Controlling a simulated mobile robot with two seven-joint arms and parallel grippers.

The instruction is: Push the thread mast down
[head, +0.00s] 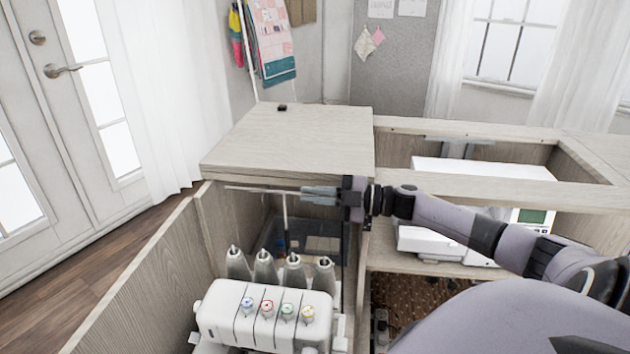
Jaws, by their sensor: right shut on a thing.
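The thread mast (285,217) is a thin grey upright rod with a long crossbar (255,189) on top, making a T. It rises behind the white serger (262,318) and its row of grey thread cones (264,264). The crossbar is high, just below the level of the wooden cabinet top. My right gripper (306,194) comes in from the right at crossbar height, with its fingers shut on the right part of the crossbar. The fingers hide that end of the bar. My left gripper is out of view.
The cabinet top (300,138) overhangs just behind and above the mast. A wooden side panel (135,283) stands at the left. A dark translucent bin (312,243) sits behind the cones. A white sewing machine (480,170) is in the right bay.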

